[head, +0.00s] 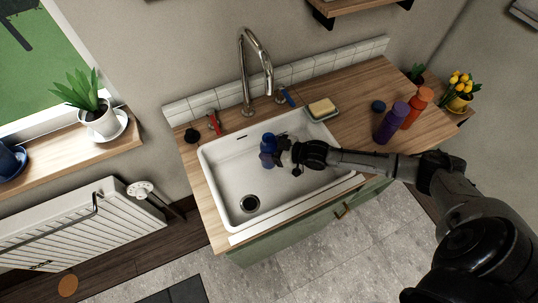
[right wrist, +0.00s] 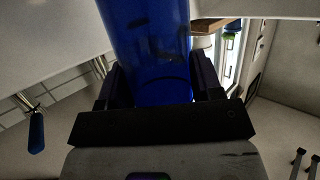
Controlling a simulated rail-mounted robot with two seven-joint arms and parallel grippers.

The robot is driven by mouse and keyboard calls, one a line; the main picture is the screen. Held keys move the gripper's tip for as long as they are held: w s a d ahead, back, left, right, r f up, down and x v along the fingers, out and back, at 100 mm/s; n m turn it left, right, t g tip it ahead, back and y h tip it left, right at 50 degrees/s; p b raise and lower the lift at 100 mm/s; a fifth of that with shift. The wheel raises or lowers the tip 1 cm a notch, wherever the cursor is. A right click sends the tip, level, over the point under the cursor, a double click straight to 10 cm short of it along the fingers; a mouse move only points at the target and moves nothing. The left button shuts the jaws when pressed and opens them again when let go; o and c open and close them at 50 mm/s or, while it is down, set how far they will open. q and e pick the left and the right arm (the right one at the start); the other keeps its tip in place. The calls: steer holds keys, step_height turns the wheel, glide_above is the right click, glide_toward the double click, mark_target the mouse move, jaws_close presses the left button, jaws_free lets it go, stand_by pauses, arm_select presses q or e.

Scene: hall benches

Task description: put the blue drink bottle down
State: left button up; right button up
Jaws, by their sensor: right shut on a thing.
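The blue drink bottle (head: 267,146) is in my right gripper (head: 283,152), over the white sink basin (head: 226,161) in the head view. My right gripper is shut on it. In the right wrist view the blue bottle (right wrist: 150,50) fills the space between the two dark fingers. The bottle's lower end is partly hidden by the gripper in the head view, so I cannot tell whether it touches the basin floor. My left gripper is not in view.
A purple bottle (head: 391,124) and an orange bottle (head: 417,107) stand on the wooden counter (head: 353,103) right of the sink, near a dark round lid (head: 378,106). A sponge (head: 321,107) sits on a dish behind the basin. The tall faucet (head: 246,75) rises at the back.

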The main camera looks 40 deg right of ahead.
step_height(320, 180, down, 3)
steer(key=shift+r+b, duration=0.1)
steer(key=shift+b, duration=0.4)
steer(key=shift+f, duration=0.4)
steer(key=shift+f, duration=0.2)
steer(key=o, duration=1)
steer(key=shift+r, duration=0.1)
